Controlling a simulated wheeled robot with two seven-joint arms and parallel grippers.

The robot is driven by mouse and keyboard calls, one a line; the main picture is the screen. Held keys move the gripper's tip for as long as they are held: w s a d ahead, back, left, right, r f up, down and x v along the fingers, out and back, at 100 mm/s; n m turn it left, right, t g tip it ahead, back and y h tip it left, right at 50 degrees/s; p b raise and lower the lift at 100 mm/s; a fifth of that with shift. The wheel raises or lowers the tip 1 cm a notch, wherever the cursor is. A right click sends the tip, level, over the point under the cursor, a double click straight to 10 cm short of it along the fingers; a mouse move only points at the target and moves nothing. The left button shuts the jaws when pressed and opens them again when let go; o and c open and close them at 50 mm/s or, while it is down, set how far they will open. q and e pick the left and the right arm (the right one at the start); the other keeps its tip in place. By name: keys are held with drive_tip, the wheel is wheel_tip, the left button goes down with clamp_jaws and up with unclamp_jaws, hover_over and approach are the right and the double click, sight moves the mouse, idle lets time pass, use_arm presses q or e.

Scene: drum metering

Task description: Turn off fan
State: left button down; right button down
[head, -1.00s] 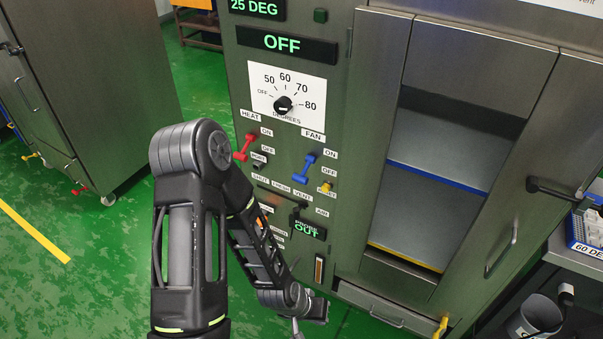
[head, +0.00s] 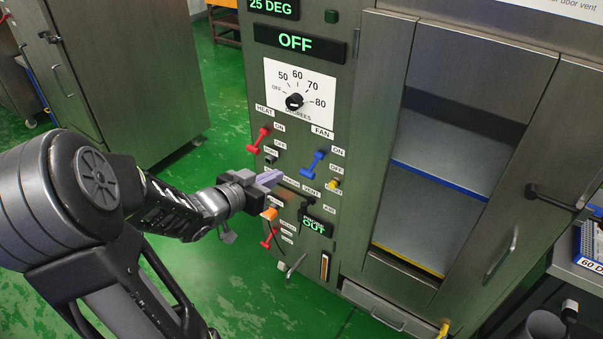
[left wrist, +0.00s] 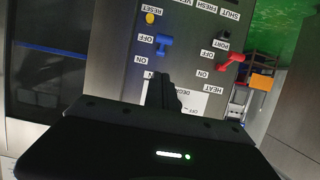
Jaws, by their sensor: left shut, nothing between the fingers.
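The fan switch is a blue lever (head: 315,163) under the FAN label on the oven's grey panel, with ON and OFF labels to its right. It also shows in the left wrist view (left wrist: 163,43), where the picture is turned over. The lever sticks out from the panel, and I cannot tell for sure which position it is in. My left gripper (head: 271,178) is shut and empty, in front of the panel to the lower left of the blue lever, apparently apart from it. Its dark fingers (left wrist: 165,92) show below the lever in the left wrist view. My right gripper is out of view.
A red heat lever (head: 259,139) is just above my left gripper. A dial (head: 295,102) and an OFF display (head: 296,42) are above. A yellow reset button (head: 334,184), black vent lever and orange part (head: 269,214) are close by. The oven's shelves stand open at right.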

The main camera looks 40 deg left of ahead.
use_arm(q)
approach(310, 168)
drive_tip(key=w+r, duration=0.2)
drive_tip(key=w, duration=0.1)
drive_tip(key=f, duration=0.1)
drive_tip(key=w+f, duration=0.1)
drive_tip(key=f+b, duration=0.1)
drive_tip(key=shift+w, duration=0.3)
drive_tip(key=shift+w+f, duration=0.15)
drive_tip(key=shift+f, duration=0.15)
